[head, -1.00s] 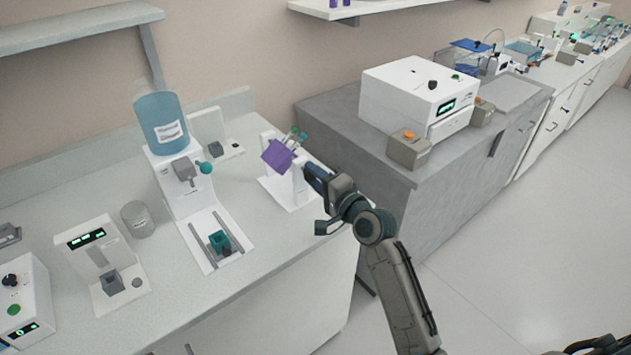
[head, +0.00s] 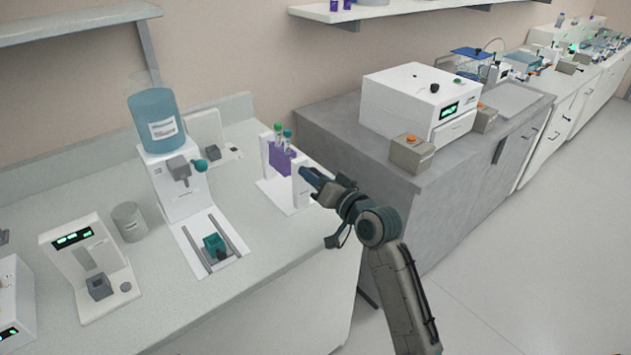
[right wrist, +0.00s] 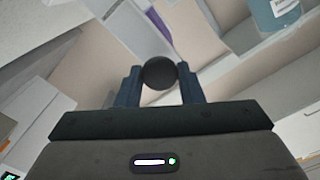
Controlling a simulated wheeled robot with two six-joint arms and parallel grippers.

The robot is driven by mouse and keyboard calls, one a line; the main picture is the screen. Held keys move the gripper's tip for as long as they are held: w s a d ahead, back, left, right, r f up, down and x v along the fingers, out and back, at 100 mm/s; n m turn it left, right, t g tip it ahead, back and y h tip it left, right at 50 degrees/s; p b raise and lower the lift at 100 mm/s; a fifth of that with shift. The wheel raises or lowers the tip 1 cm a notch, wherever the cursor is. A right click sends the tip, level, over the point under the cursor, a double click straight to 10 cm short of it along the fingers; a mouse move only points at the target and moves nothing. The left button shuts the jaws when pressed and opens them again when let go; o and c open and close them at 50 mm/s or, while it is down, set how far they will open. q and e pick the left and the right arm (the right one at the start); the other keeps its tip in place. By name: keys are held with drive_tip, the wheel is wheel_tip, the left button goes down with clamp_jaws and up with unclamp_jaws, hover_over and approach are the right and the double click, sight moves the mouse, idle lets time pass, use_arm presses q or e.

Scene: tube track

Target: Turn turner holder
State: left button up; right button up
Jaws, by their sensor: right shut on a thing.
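The turner's purple holder (head: 281,160) hangs between the two white posts of its stand (head: 302,190). It looks about upright, with tubes with green and teal caps (head: 287,138) standing in it. My right gripper (head: 311,180) is at the outer side of the right post. In the right wrist view, my right gripper (right wrist: 158,82) is shut on a round black knob (right wrist: 159,72), one finger on each side. Part of the purple holder (right wrist: 172,25) shows beyond the knob. The knob is hidden in the head view. My left gripper is not in view.
Left of the turner stands a white dispenser (head: 186,205) with a blue bottle (head: 157,120). A grey beaker (head: 129,222) and a small white device (head: 88,262) stand further left. A grey cabinet (head: 335,130) with a white machine (head: 410,100) stands close to the right.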

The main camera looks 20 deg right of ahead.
drive_tip(key=shift+f+n, duration=0.15)
drive_tip(key=shift+n, duration=0.55)
drive_tip(key=o, duration=0.9)
drive_tip(key=b+v, duration=0.2)
drive_tip(key=v, duration=0.8)
drive_tip(key=shift+s, duration=0.4)
drive_tip(key=shift+d, duration=0.1)
